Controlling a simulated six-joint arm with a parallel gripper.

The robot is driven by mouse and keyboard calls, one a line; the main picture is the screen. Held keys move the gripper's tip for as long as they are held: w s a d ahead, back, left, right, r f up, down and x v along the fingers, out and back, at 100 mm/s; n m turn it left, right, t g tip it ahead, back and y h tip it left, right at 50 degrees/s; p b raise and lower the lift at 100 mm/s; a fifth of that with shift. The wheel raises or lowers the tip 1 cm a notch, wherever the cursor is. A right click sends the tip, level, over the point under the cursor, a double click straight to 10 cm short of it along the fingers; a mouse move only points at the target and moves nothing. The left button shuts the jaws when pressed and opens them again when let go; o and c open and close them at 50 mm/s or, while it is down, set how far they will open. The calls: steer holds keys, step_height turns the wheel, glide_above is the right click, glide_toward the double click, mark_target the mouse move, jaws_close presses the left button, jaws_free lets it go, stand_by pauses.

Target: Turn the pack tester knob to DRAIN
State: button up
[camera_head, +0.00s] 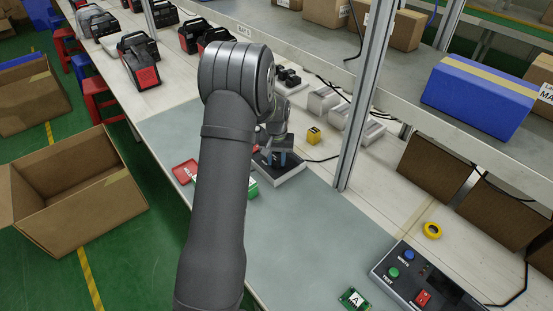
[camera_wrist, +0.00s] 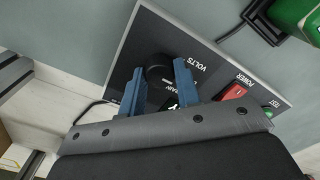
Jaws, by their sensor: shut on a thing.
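The pack tester (camera_head: 290,178) is a dark panel in a pale case on the grey-green mat, partly hidden by my arm in the head view. In the wrist view its panel (camera_wrist: 135,45) shows a round black knob (camera_wrist: 157,65), the words VOLTS, POWER and TEST, a red power switch (camera_wrist: 233,92) and a green button. My gripper (camera_wrist: 160,82) has its two blue fingers on either side of the knob, shut on it. It also shows over the tester in the head view (camera_head: 276,157).
A green battery pack (camera_wrist: 290,14) lies close beside the tester. A red tray (camera_head: 184,172) and a small yellow block (camera_head: 314,135) are near. A metal post (camera_head: 362,110) stands to the right. Another control box (camera_head: 425,280) is at front right. The front mat is mostly clear.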

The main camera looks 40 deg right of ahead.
mark_target(276, 161)
steer(key=shift+m, duration=0.3)
steer(key=m, duration=0.4)
steer(key=shift+m, duration=2.2)
steer(key=o, duration=1)
step_height(276, 161, up, 18)
steer(key=shift+f, duration=0.25)
steer(key=shift+f, duration=0.1)
